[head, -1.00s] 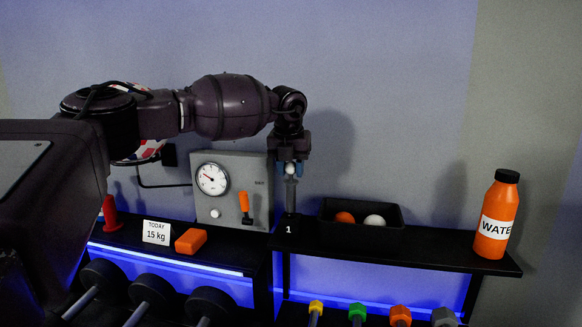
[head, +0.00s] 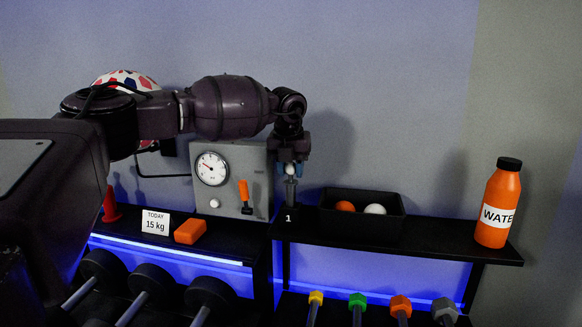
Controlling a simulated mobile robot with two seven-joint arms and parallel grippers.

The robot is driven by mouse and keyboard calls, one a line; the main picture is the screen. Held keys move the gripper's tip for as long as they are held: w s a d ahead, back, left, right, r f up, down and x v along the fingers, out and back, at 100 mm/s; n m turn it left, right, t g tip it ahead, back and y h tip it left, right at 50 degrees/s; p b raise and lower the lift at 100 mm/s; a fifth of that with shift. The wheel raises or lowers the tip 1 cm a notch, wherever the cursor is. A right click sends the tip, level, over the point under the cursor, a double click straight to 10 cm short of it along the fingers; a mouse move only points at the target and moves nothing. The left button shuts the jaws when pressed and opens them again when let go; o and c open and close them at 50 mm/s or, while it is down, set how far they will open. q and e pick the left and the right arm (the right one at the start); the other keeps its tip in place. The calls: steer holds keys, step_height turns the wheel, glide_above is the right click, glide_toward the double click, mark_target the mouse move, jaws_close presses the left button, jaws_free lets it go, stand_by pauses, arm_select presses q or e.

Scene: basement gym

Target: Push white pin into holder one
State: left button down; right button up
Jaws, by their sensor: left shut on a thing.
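My left gripper (head: 290,164) is shut on the white pin (head: 290,170), whose pale round head shows between the fingertips. A grey shaft (head: 290,188) shows upright below the fingers and meets holder one (head: 289,215), a small dark holder marked "1" at the left end of the right shelf. The pin looks upright and in line with the holder. How deep it sits inside cannot be seen. My right gripper is not in view.
A black bin (head: 350,228) with an orange and a white ball stands just right of the holder. A grey gauge box (head: 228,200) with an orange lever stands just left. An orange water bottle (head: 498,205) is at the shelf's right end. Dumbbells lie below.

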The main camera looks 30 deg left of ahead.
arm_select(q)
steer(key=shift+f, duration=0.5)
steer(key=shift+f+b, duration=0.4)
steer(key=shift+f, duration=0.2)
